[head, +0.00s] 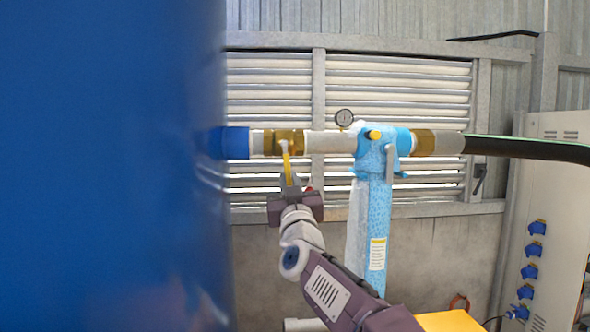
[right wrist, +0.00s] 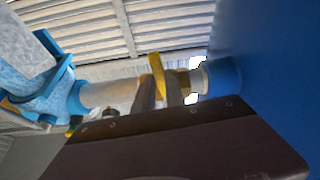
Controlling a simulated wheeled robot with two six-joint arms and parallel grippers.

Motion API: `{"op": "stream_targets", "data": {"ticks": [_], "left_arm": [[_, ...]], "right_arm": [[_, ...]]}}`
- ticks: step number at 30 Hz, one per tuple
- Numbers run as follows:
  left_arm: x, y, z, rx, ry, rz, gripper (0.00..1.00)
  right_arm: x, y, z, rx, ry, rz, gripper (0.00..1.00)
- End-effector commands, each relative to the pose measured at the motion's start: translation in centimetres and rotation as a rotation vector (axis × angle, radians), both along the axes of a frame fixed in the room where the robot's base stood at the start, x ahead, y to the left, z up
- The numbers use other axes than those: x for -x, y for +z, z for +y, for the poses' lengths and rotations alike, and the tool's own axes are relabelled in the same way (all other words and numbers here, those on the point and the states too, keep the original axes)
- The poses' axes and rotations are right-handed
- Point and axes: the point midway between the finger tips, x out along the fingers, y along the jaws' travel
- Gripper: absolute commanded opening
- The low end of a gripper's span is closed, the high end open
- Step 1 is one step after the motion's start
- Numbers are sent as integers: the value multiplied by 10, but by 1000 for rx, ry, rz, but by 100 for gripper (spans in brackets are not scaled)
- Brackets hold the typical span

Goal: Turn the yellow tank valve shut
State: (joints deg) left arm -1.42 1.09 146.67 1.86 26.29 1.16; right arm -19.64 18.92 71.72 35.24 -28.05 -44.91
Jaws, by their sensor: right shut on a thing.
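The yellow tank valve handle (head: 286,160) hangs down from the brass valve body (head: 270,143) on the pipe beside the blue tank (head: 110,160). My right gripper (head: 289,183) comes up from below and is shut on the handle's lower part. In the right wrist view the yellow handle (right wrist: 157,66) shows at my right gripper's fingers (right wrist: 160,90), with the pipe behind. The fingers hide part of the handle and valve body there. My left gripper is not in view.
A light-blue filter housing (head: 378,200) stands right of the valve, with a pressure gauge (head: 344,118) above the pipe. A black hose (head: 530,148) runs right. A pale cabinet (head: 555,220) stands at the far right. The tank wall is close on the left.

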Motion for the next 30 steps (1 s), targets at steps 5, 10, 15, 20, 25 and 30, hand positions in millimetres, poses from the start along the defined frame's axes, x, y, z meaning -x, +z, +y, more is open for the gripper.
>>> {"op": "stream_targets", "data": {"ticks": [5,10,15,20,25,30], "left_arm": [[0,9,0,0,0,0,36],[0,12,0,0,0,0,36],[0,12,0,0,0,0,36],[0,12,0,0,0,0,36],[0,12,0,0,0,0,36],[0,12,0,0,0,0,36]], "right_arm": [[0,2,6,-72,0,-1,0],[0,1,9,-107,-2,-2,0],[0,1,9,-120,-3,-2,0],[0,1,9,-123,-3,-3,0],[1,1,9,-123,-3,-3,0],[0,1,9,-121,-2,-2,37]]}}
